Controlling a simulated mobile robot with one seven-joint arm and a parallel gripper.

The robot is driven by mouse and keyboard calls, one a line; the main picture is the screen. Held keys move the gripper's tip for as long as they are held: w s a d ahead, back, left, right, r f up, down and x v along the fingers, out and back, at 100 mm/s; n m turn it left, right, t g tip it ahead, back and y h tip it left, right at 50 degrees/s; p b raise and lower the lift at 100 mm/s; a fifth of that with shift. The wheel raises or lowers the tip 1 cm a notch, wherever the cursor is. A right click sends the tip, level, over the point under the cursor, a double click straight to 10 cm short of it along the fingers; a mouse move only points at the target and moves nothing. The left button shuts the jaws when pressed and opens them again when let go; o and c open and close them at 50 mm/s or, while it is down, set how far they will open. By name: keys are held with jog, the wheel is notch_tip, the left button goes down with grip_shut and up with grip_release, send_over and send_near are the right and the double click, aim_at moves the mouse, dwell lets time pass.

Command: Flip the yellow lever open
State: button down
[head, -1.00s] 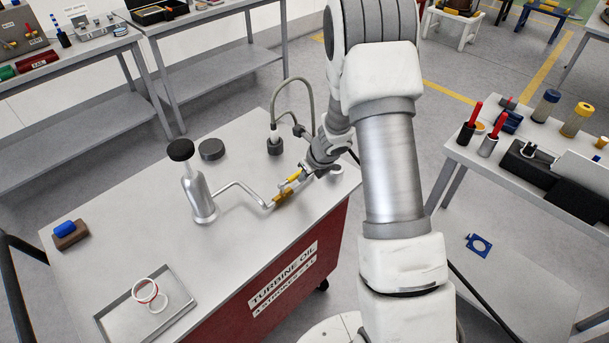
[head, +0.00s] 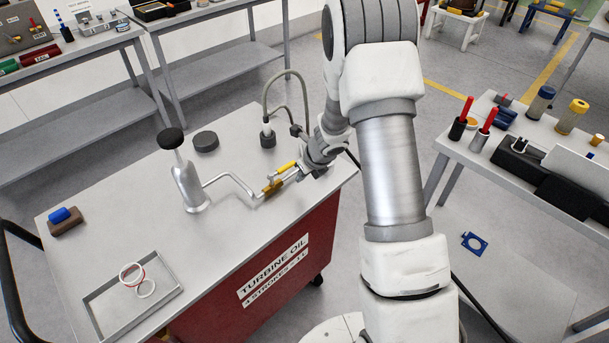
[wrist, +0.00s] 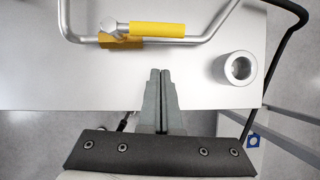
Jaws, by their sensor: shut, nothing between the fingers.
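The yellow lever (wrist: 157,29) lies lengthwise along a bent metal pipe in the wrist view, its silver pivot end at the left, over a yellow valve block (wrist: 121,43). In the head view the lever (head: 286,166) shows small above the cart top, with the valve block (head: 271,187) below it. My gripper (wrist: 160,72) is shut and empty, its fingertips a short way from the lever on the near side, apart from it in the picture. In the head view my gripper (head: 299,173) is just right of the lever, and its wrist partly hides the far pipe.
The pipe (head: 232,179) leads from a metal pump bottle (head: 188,188) on the red oil cart (head: 330,225). A hollow metal cup (wrist: 238,68) stands right of my fingers. A tray with rings (head: 95,302) sits front left.

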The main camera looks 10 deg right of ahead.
jog(key=shift+s, duration=0.2)
jog(key=p+v, duration=0.2)
jog(key=v, duration=0.8)
jog(key=shift+d+p, duration=0.2)
jog(key=shift+p, duration=0.1)
